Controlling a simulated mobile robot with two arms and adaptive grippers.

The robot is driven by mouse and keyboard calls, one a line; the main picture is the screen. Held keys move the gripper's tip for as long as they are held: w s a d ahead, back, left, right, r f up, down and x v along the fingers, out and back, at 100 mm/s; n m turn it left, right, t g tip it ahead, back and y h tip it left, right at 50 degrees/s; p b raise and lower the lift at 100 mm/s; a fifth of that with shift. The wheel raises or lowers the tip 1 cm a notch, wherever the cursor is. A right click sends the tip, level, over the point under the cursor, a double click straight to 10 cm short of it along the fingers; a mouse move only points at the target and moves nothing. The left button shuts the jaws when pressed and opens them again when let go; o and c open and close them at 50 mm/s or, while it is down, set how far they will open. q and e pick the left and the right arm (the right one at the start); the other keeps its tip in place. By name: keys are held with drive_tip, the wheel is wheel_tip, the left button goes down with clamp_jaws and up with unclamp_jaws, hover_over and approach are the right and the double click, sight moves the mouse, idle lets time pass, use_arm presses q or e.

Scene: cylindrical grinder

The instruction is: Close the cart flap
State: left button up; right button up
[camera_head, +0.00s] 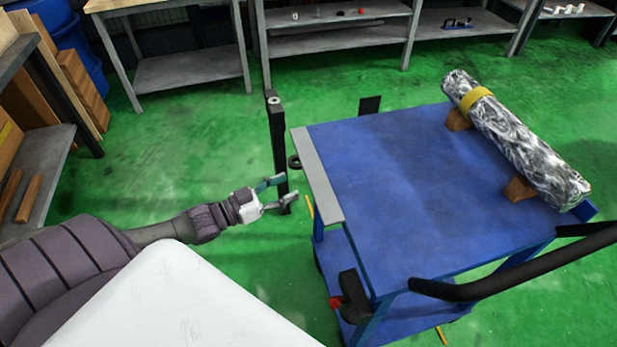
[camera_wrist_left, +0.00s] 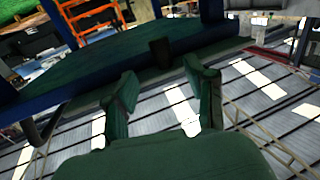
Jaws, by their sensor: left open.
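The blue cart (camera_head: 400,190) stands at right of centre, with a grey strip (camera_head: 317,178) along its left edge. A narrow black upright piece (camera_head: 277,140) stands beside that edge; I cannot tell for sure whether it is the flap seen edge-on. My left gripper (camera_head: 281,192) is open at the lower end of this black piece, left of the grey strip. Whether it touches the piece is unclear. In the left wrist view my gripper (camera_wrist_left: 165,100) has its fingers apart with nothing between them, and blue cart framing lies beyond. My right gripper is not in view.
A wrapped roll (camera_head: 515,140) with a yellow band rests on wooden blocks on the cart. A black curved bar (camera_head: 520,277) is at the cart's near right. Grey shelving (camera_head: 190,70) stands behind. Green floor (camera_head: 185,150) is clear left of the cart.

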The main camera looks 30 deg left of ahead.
sight(307, 177)
use_arm(q)
drive_tip(key=x, duration=0.7)
drive_tip(key=shift+w+a+f, duration=0.1)
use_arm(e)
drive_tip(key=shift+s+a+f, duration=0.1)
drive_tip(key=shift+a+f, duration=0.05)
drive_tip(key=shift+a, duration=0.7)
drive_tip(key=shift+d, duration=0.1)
